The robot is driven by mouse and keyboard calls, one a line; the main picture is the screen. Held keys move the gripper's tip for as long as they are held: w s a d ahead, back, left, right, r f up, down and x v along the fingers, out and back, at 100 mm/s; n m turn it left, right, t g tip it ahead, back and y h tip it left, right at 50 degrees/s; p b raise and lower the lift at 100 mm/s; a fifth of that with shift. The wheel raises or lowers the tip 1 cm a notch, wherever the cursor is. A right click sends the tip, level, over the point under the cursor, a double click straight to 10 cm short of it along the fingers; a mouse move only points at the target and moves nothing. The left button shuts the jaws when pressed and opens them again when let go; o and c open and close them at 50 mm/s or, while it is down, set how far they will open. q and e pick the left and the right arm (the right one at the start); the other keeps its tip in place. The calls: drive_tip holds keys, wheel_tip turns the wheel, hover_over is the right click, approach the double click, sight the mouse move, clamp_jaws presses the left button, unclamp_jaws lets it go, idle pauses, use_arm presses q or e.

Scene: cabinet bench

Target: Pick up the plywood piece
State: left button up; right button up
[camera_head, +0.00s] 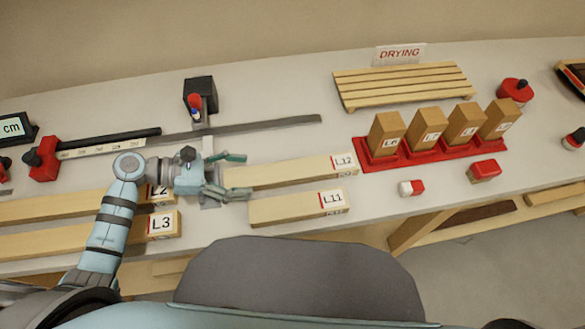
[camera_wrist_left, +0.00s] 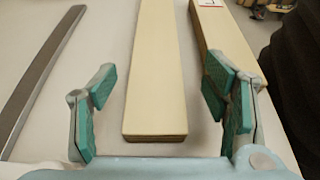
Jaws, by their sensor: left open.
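Several pale plywood pieces lie flat on the bench. The piece labelled L12 (camera_head: 290,171) points at my left gripper (camera_head: 236,175); the piece labelled L11 (camera_head: 295,207) lies in front of it. In the left wrist view, the near end of the L12 plywood piece (camera_wrist_left: 155,90) sits between the spread green-padded fingers of my left gripper (camera_wrist_left: 160,88), with a gap on each side. The right finger partly covers L11 (camera_wrist_left: 222,35). My left gripper is open and holds nothing. Its exact height over the bench is hard to tell. My right gripper is out of view.
Pieces L2 (camera_head: 60,205) and L3 (camera_head: 60,240) lie at left, partly behind my arm. A metal strip (camera_head: 260,127) runs behind. A red rack (camera_head: 425,155) with upright wood blocks and a slatted drying rack (camera_head: 400,85) stand at right. A marker (camera_head: 195,106) stands by a black block.

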sight(266, 174)
use_arm(q)
drive_tip(key=x, duration=0.1)
drive_tip(key=p+x, duration=0.1)
drive_tip(key=x, duration=0.3)
drive_tip(key=shift+w+r, duration=0.25)
drive_tip(key=shift+r, duration=0.1)
drive_tip(key=shift+d, duration=0.15)
drive_tip(key=c, duration=1.5)
